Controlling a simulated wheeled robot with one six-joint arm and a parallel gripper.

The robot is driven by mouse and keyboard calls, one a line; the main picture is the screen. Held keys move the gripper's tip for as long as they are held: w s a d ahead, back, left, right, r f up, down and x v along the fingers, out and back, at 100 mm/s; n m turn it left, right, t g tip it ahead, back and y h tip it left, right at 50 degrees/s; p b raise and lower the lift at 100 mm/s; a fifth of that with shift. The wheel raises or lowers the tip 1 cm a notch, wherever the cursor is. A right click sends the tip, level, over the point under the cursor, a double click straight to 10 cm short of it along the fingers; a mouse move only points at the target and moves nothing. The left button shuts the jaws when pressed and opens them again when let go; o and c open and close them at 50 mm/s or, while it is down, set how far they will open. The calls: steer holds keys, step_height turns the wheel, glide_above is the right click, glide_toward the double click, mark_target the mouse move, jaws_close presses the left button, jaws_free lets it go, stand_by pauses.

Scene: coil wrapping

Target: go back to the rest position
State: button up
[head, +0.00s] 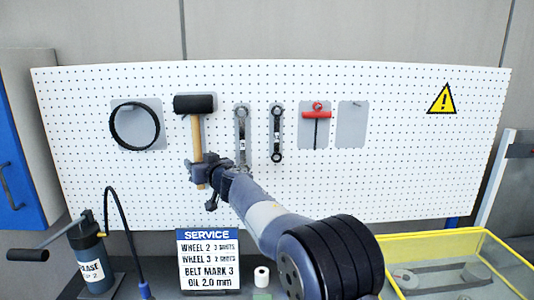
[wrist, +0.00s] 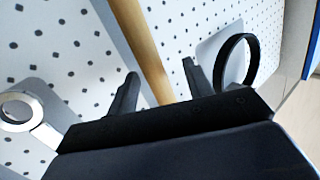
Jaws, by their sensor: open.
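My gripper (head: 203,172) is in front of the pegboard (head: 400,160), at the lower handle of a hammer. The hammer (head: 195,104) hangs upright with a black head and a wooden handle. In the wrist view my gripper (wrist: 158,88) has its two dark fingers spread wide. The hammer's handle (wrist: 143,48) runs between or just beyond them, with a gap on both sides. I cannot tell how deep the handle sits between the fingers. My arm reaches up to the board from the lower right.
A black ring (head: 135,126) hangs left of the hammer. Two wrenches (head: 242,135) and a red T-handle tool (head: 316,115) hang to the right, beside an empty grey patch (head: 351,125). A service sign (head: 208,262), a grease pump (head: 90,255) and a yellow-rimmed case (head: 440,243) stand below.

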steer(key=f+b+v, duration=0.1)
steer(key=b+v, duration=0.1)
steer(key=v, duration=0.7)
steer(key=p+x, duration=0.1)
steer(key=x, duration=0.2)
steer(key=r+p+x, duration=0.1)
steer(key=x, duration=0.3)
steer(key=r+p+x, duration=0.1)
steer(key=x, duration=0.2)
steer(key=shift+w+a+p, duration=0.25)
steer(key=shift+w+p, duration=0.1)
steer(key=shift+p, duration=0.05)
steer(key=shift+s+f+b, duration=0.15)
steer(key=shift+s+b, duration=0.2)
steer(key=shift+b, duration=0.2)
steer(key=shift+s+d, duration=0.1)
steer(key=shift+s, duration=0.3)
